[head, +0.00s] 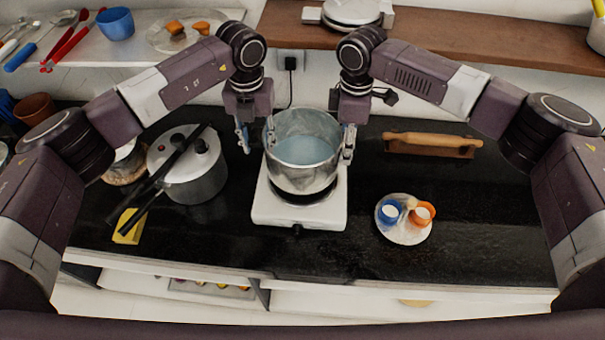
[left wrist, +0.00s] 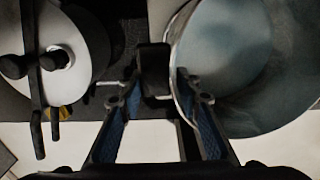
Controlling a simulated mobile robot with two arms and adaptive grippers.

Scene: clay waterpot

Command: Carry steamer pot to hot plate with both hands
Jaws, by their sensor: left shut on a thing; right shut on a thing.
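The steamer pot (head: 302,180) is an open, grey metal pot with a pale blue-grey inside. It is upright over the white hot plate (head: 265,210) in the head view; I cannot tell whether its base touches the plate. My left gripper (head: 245,137) is at the pot's left side, shut on it. In the left wrist view its fingers (left wrist: 155,105) sit either side of a dark part at the pot's rim (left wrist: 180,60). My right gripper (head: 347,145) is shut on the pot's right side. The exact grip contacts are partly hidden.
A lidded pressure cooker (head: 200,185) with long black handles stands left of the hot plate. A plate with small cups (head: 404,236) lies to the right. A rolling pin (head: 430,140) on a stand is behind it. The dark counter (head: 480,210) is clear at far right.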

